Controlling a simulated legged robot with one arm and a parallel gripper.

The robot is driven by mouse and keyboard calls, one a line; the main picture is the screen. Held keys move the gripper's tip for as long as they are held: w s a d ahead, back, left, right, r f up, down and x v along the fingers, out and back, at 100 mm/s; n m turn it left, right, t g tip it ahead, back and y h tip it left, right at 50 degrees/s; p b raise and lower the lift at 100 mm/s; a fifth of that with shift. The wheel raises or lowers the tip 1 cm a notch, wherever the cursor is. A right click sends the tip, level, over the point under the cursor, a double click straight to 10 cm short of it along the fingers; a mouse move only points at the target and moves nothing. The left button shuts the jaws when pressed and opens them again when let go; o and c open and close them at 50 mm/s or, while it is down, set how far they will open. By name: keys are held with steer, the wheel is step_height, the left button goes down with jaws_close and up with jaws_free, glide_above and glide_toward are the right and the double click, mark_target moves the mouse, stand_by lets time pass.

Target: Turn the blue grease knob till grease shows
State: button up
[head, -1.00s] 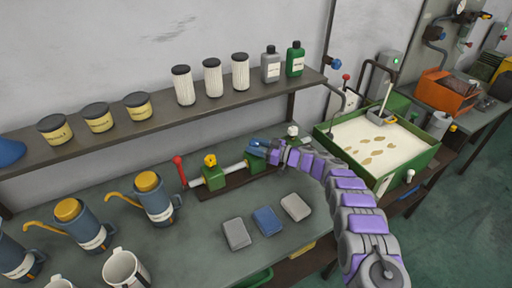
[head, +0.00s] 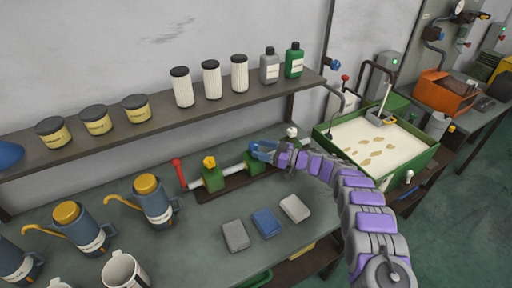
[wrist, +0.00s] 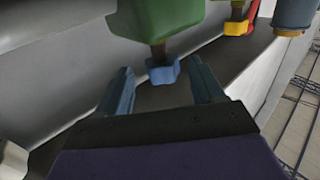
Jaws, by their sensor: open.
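The blue grease knob (wrist: 163,73) shows in the wrist view on a short stem at the end of a green block (wrist: 152,18). My gripper (wrist: 161,76) is open, with one blue finger on each side of the knob. Gaps show between the fingers and the knob, and no contact is visible. In the head view my gripper (head: 264,151) is at the right green block (head: 252,163) of the bench fixture, and its fingers hide the knob there. I see no grease at the knob.
The fixture's left green block (head: 213,180) carries a yellow knob (head: 209,161), with a red lever (head: 178,172) beside it. Grey and blue pads (head: 266,221) lie in front. Blue jugs (head: 153,200) stand left.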

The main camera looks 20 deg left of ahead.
steer(key=d+p, duration=0.1)
steer(key=d, duration=1.3)
steer(key=shift+o, duration=0.2)
steer(key=shift+s, duration=0.1)
